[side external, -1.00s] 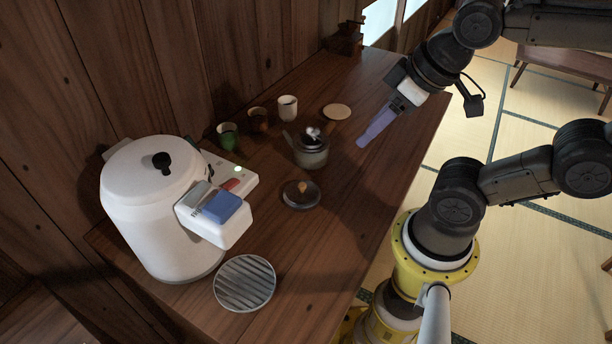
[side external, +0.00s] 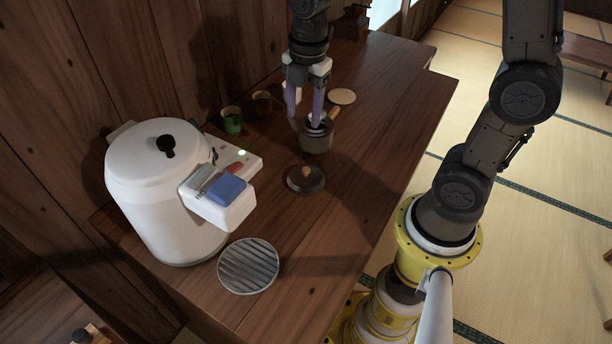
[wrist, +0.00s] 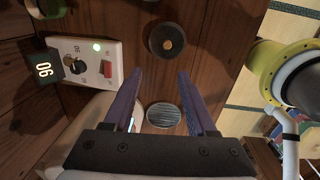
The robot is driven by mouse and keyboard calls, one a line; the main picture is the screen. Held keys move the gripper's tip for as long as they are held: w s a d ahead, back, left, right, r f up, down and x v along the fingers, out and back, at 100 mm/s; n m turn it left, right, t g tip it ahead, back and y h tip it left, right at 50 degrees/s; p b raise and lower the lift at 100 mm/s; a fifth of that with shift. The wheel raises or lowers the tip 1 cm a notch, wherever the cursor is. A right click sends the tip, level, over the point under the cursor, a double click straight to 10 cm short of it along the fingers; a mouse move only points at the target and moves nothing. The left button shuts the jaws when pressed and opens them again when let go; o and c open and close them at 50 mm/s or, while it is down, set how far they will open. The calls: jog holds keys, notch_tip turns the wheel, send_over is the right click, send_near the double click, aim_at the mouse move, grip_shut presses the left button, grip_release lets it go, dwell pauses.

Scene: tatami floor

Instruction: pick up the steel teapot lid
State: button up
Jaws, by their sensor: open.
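A round dark lid (side external: 304,179) with a small wooden knob lies on the wooden counter, in front of the small steel teapot (side external: 316,142) with a wooden handle. In the wrist view the lid (wrist: 166,40) is beyond the fingertips, near the top. My gripper (side external: 304,120) points down with its two purple fingers apart, over and beside the teapot. Its fingers (wrist: 159,75) hold nothing. The right finger hides part of the teapot's top, and I cannot tell whether it touches.
A large white electric kettle (side external: 165,200) stands left, its control panel facing the lid. A round ribbed disc (side external: 248,266) lies at the front. A green cup (side external: 231,120), a brown cup (side external: 262,102) and a pale round disc (side external: 341,96) are behind. The counter right of the lid is clear.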

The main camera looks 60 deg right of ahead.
send_over(306, 169)
jog(key=shift+g, duration=0.4)
notch_tip(306, 169, down, 10)
jog(key=shift+w+a+f, duration=0.1)
jog(key=shift+f, duration=3.05)
grip_shut()
